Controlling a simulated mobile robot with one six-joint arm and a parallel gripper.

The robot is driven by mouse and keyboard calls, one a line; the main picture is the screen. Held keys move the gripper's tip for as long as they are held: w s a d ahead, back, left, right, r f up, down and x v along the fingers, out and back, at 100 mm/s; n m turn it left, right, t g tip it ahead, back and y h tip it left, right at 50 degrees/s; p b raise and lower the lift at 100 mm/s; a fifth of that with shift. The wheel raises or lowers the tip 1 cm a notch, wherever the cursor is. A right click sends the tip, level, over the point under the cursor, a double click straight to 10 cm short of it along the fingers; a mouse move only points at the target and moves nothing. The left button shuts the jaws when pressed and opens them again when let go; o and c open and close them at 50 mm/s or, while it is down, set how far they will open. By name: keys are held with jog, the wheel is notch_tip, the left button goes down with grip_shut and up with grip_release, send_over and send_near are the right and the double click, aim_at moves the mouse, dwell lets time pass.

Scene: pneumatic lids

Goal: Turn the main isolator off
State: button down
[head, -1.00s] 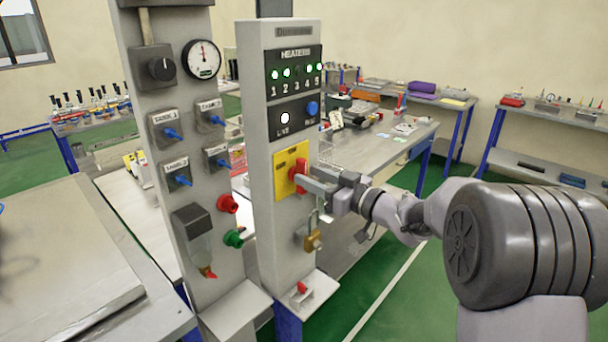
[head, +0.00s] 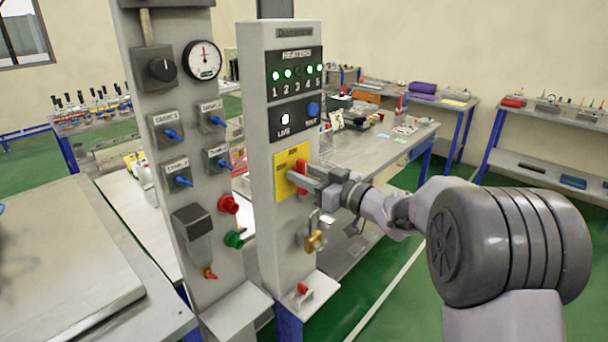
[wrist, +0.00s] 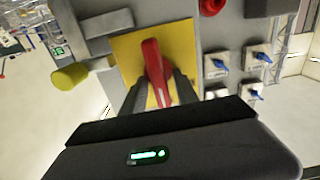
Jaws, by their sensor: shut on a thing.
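The main isolator is a yellow plate (head: 284,163) with a red rotary handle (head: 302,189) on the front of the grey heater panel (head: 262,215). My gripper (head: 303,182) is at the handle and hides most of it in the head view. In the wrist view, the red handle (wrist: 154,66) stands between the two dark fingers of my gripper (wrist: 156,88), tilted slightly, in front of the yellow plate (wrist: 130,47). The fingers are shut on it. The white LIVE lamp (head: 285,119) is lit.
A brass padlock (head: 314,240) hangs below the isolator. A neighbouring panel (head: 200,265) with blue-handled valves (head: 180,181) stands close left. A workbench (head: 360,155) lies behind my arm.

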jog(key=n+b, duration=0.1)
jog(key=n, duration=0.1)
jog(key=n+b, duration=0.1)
jog(key=n, duration=0.1)
jog(key=shift+s+a+f+b, duration=0.15)
jog(key=shift+f+b, duration=0.05)
jog(key=shift+b, duration=0.1)
jog(key=n+b, duration=0.1)
jog(key=n, duration=0.1)
jog(key=n+b, duration=0.2)
jog(key=shift+s+a+f+n, duration=0.15)
jog(key=shift+s+n, duration=0.05)
jog(key=shift+n, duration=0.2)
jog(key=shift+s+a+f+n+b, duration=0.1)
jog(key=shift+f+n+b, duration=0.05)
jog(key=shift+n+b, duration=1.75)
jog(key=shift+f+n+b, duration=0.15)
jog(key=shift+n+b, duration=1.05)
jog(key=shift+n, duration=1.3)
jog(key=c, duration=1.3)
grip_release()
